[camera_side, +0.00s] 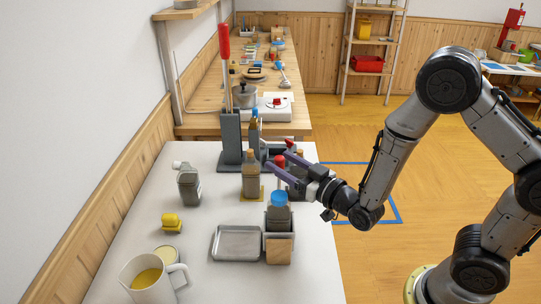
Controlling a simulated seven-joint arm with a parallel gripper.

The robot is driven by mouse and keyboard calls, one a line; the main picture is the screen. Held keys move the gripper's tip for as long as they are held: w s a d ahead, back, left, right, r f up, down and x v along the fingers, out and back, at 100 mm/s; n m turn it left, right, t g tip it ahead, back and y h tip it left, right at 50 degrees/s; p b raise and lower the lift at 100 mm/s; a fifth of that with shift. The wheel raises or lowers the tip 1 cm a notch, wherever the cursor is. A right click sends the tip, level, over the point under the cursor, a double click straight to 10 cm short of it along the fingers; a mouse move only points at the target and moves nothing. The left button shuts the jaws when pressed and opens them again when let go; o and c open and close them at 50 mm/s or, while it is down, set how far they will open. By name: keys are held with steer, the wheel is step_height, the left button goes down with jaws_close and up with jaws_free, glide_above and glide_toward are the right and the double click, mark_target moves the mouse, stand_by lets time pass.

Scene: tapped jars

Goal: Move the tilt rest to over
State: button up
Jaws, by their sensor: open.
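No part is marked as the tilt rest, so I cannot tell for sure which one it is. A small red knob (280,160) on a dark grey fixture shows at my gripper, with the fixture partly hidden behind the fingers. My gripper (279,162) is open, its fingers pointing left, close to the red knob; I cannot tell whether they touch it. A brown bottle (250,178) stands upright just left of the fingers on a yellow pad. A blue-capped jar (279,214) stands in a grey holder with a wooden front block (278,250), nearer the camera.
A tall grey stand (230,138) with a red-handled rod (224,42) rises behind. A metal tray (237,243), a grey jar (189,184), a yellow tap-like piece (172,221) and a white jug (147,280) stand on the white table. Its left middle has free room.

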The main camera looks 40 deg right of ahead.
steer(key=shift+w, duration=2.3)
jaws_close()
